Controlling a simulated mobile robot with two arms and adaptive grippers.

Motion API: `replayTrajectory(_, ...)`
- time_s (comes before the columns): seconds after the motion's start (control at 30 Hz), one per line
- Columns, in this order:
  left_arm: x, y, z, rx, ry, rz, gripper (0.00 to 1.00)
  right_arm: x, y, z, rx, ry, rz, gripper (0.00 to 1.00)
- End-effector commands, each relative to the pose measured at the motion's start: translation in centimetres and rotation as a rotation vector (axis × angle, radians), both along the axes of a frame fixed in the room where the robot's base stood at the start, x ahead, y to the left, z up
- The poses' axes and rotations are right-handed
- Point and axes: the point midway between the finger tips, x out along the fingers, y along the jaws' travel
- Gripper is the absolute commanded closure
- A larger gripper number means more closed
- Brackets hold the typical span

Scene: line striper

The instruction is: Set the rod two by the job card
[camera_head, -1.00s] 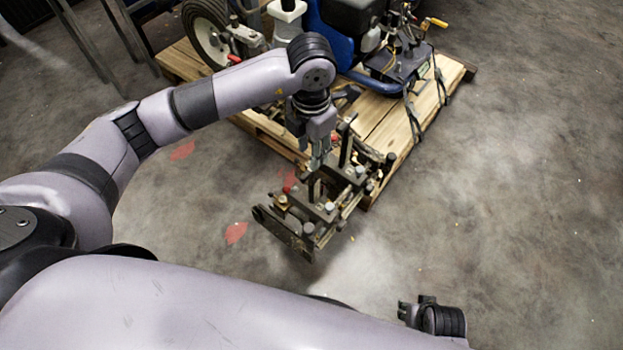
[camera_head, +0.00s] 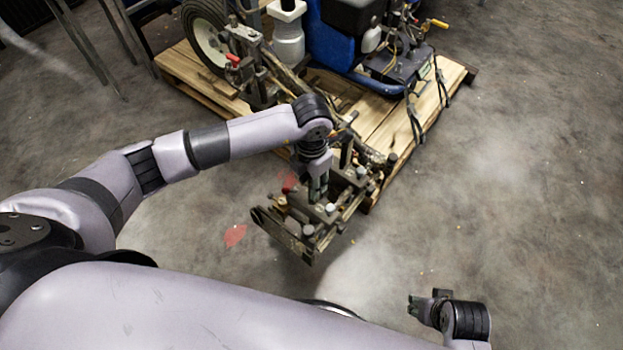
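The line striper (camera_head: 345,40), a blue and black machine, stands on a wooden pallet. A dark metal bracket assembly (camera_head: 307,250) with several knobs and posts reaches out from it over the pallet's front edge. My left gripper (camera_head: 318,192) points down among the posts of this assembly. Its fingertips are small and partly lost against the dark metal, so I cannot tell whether they hold anything. My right gripper (camera_head: 412,306) is low at the right, well apart from the assembly, and its fingers are too small to judge. I cannot single out rod two, and no job card is visible.
The wooden pallet (camera_head: 455,75) lies under the machine. A wheel (camera_head: 205,35) and a red-handled part (camera_head: 233,62) are at its left. Dark straps (camera_head: 415,125) hang over its right edge. Red marks (camera_head: 235,235) are on the concrete floor. The floor at the right is clear.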

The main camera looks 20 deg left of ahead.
Motion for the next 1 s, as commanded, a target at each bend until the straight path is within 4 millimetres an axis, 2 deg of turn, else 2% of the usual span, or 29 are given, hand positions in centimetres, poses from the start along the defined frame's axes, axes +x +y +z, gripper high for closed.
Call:
replayTrajectory(0.07,-0.01,-0.01,0.02,0.000,0.000,0.000,0.69,-0.01,0.00,-0.01,0.000,0.000,0.000,0.62)
replayTrajectory(0.53,0.01,-0.03,0.05,-0.001,0.001,0.000,1.00,-0.01,0.02,-0.01,0.000,-0.001,0.000,0.62)
replayTrajectory(1.0,0.02,-0.08,0.09,-0.002,0.000,0.000,1.00,-0.03,0.03,-0.04,0.001,0.000,0.000,0.62)
